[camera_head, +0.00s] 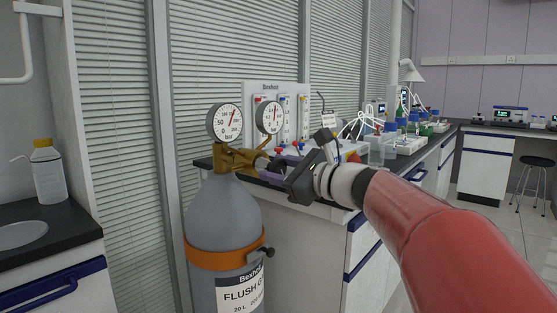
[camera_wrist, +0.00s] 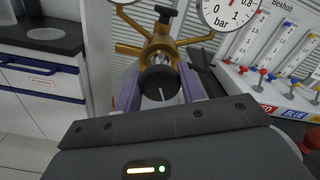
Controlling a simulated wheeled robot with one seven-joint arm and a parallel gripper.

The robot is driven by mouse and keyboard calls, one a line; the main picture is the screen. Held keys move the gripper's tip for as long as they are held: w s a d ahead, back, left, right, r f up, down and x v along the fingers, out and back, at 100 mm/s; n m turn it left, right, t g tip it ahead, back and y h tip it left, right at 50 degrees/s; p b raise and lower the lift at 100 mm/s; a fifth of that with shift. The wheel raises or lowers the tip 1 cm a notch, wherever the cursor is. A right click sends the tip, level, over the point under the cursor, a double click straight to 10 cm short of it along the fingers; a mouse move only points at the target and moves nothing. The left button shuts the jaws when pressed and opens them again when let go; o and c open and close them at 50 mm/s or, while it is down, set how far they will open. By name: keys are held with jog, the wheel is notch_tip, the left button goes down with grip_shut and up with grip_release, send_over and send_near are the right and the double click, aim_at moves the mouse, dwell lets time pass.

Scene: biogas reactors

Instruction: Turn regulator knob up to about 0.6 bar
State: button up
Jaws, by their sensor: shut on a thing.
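The regulator knob (camera_wrist: 160,84) is black and round with a white line on its face. It sits on the brass regulator (camera_head: 236,158), on top of the grey gas cylinder (camera_head: 222,212). My gripper (camera_wrist: 161,88) has its purple fingers on both sides of the knob, shut on it. In the head view my gripper (camera_head: 278,163) reaches the regulator from the right, and its body partly hides the knob. The low-pressure gauge (camera_head: 269,118) has a red needle pointing up and slightly right; its exact reading is too small to tell. In the wrist view this gauge (camera_wrist: 232,12) is cut off at the top.
A second gauge (camera_head: 226,122) stands left of it. Behind is a Bexholt flowmeter panel (camera_head: 276,92) with red and blue valves. The bench (camera_head: 328,211) with bottles is close to my arm. A wash bottle (camera_head: 48,172) stands on the left counter.

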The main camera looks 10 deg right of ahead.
jog(key=shift+f+m+p, duration=0.1)
jog(key=shift+m+p, duration=0.55)
jog(key=shift+m, duration=0.45)
jog(key=o, duration=0.9)
jog(key=v, duration=0.8)
jog(key=shift+w+b, duration=0.1)
jog(key=shift+b, duration=0.25)
